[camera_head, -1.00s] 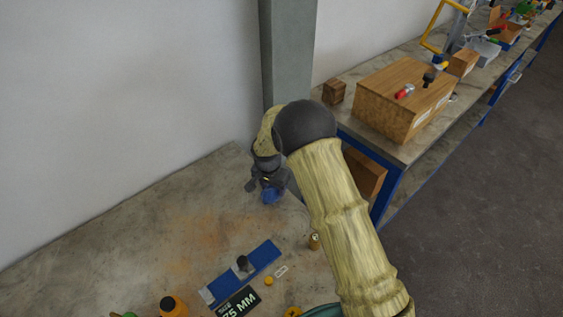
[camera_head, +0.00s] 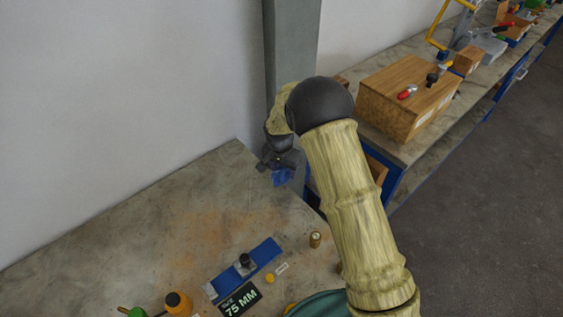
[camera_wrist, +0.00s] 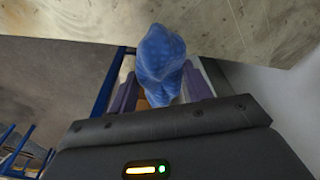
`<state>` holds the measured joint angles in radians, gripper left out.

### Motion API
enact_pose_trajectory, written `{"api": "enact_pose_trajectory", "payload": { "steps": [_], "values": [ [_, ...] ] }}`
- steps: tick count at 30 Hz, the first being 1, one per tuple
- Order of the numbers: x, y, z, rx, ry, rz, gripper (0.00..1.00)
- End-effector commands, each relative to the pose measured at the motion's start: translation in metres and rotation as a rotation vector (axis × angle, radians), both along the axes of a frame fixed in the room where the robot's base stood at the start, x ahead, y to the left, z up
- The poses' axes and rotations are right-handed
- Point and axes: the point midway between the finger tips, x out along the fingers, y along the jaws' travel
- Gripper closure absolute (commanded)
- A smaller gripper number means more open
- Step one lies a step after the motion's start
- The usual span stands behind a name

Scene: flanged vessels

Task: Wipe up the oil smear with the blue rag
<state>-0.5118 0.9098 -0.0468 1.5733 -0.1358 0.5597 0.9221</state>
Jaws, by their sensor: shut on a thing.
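My gripper (camera_wrist: 162,90) is shut on the blue rag (camera_wrist: 160,60), which bulges out between the two fingers in the wrist view. In the head view the rag (camera_head: 282,176) hangs below my gripper (camera_head: 280,165), near the far right edge of the worktop (camera_head: 120,230). The rag looks raised above the surface, but how high I cannot tell. A brownish-orange stain (camera_head: 205,235) spreads over the middle of the worktop, to the lower left of my gripper. I cannot tell for sure whether this is the oil smear.
A grey column (camera_head: 291,50) rises behind. A second bench holds a wooden box (camera_head: 405,95).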

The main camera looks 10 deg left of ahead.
Motion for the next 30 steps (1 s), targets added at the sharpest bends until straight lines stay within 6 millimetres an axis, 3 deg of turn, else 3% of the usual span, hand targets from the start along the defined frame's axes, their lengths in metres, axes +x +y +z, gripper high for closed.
{"api": "enact_pose_trajectory", "payload": {
  "steps": [6,24,30],
  "values": [
    [0.0,0.001,0.017,0.0,0.0,0.002,0.72],
    [0.0,0.0,0.017,0.0,0.0,0.002,0.72],
    [0.001,-0.02,0.021,-0.008,0.0,0.015,0.72]
  ]
}}
